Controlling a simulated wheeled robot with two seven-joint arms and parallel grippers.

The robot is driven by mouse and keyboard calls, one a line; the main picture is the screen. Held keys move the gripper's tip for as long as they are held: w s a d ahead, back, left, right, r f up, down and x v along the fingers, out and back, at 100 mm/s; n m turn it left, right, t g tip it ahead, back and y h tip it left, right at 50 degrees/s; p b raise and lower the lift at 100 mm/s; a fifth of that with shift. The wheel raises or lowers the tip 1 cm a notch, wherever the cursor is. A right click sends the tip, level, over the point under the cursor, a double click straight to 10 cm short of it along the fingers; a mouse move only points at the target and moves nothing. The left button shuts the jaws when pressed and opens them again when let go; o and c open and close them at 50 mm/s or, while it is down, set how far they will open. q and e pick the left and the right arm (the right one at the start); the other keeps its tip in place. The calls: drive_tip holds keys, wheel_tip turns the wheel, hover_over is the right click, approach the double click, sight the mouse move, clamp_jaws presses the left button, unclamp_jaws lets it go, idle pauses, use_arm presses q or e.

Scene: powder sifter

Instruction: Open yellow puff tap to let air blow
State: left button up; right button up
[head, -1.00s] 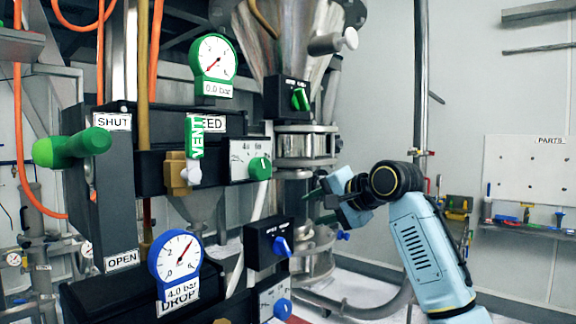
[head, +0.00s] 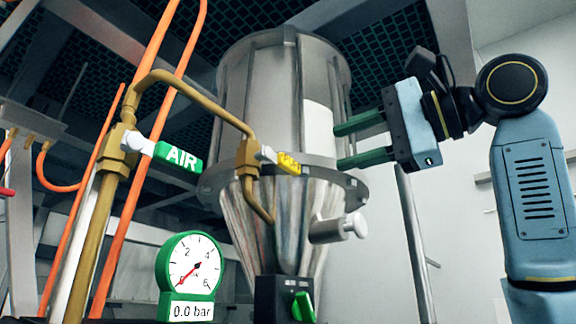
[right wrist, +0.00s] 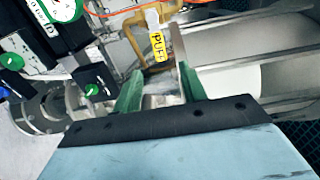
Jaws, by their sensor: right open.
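The yellow puff tap (head: 289,163) is a small yellow lever on a brass valve body (head: 247,158), in front of the grey hopper (head: 285,95). Its lever points right in the head view. In the right wrist view the yellow handle (right wrist: 157,46) reads PUFF and lies just beyond the fingertips. My right gripper (head: 345,145) is open and empty, to the right of the tap, its green fingers pointing left towards it and apart from it. The right wrist view shows both fingers (right wrist: 156,70) spread. My left gripper is not in view.
A green AIR tap (head: 178,156) sits on the brass pipe (head: 185,78) to the left. A green gauge (head: 190,265) reads 0.0 bar. A white-grey knob (head: 340,227) sticks out below the hopper flange, and a green switch (head: 303,306) sits lower.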

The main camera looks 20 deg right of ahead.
sight(294, 164)
drive_tip(key=p+x, duration=0.2)
drive_tip(key=x, duration=0.4)
drive_tip(key=shift+w, duration=0.15)
drive_tip(key=shift+p+x, duration=0.3)
drive_tip(key=shift+x, duration=0.75)
drive_tip(key=shift+p+x, duration=0.45)
drive_tip(key=shift+x, duration=0.35)
drive_tip(key=shift+a, duration=0.3)
drive_tip(key=shift+w+a, duration=0.1)
drive_tip(key=shift+w, duration=0.2)
drive_tip(key=shift+w+f, duration=0.1)
drive_tip(key=shift+w, duration=0.2)
drive_tip(key=shift+s, duration=0.2)
drive_tip(key=shift+c, duration=1.8)
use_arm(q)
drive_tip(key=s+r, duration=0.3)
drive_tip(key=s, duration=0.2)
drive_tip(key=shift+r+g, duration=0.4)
use_arm(e)
clamp_jaws()
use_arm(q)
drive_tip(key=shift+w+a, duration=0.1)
